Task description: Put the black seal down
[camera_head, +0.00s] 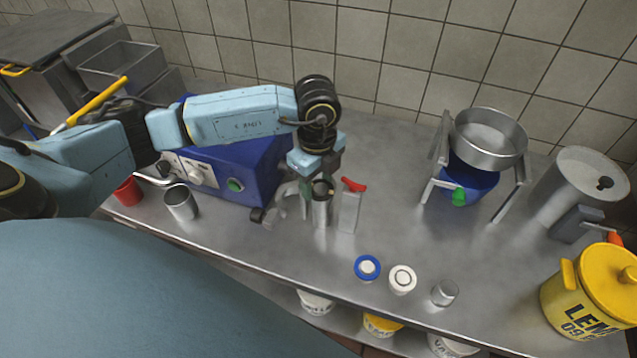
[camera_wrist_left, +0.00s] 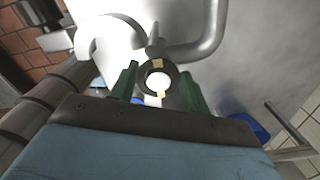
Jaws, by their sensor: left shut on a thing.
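My left gripper (camera_head: 321,182) points down over the steel table. It also shows in the wrist view (camera_wrist_left: 157,86), where its two green fingers are shut on the black seal (camera_wrist_left: 146,83), a dark ring with small tan marks. Through the ring's hole I see something white. In the head view the seal appears as a dark ring (camera_head: 322,188) right at the top of an upright metal cylinder (camera_head: 321,210). I cannot tell whether it touches the cylinder. My right gripper is not in view.
A blue machine (camera_head: 262,167) stands left of the gripper. A grey block with a red lever (camera_head: 352,186) is close on its right. A blue-white disc (camera_head: 367,267), a white disc (camera_head: 402,279) and a small metal cup (camera_head: 444,292) lie near the front edge.

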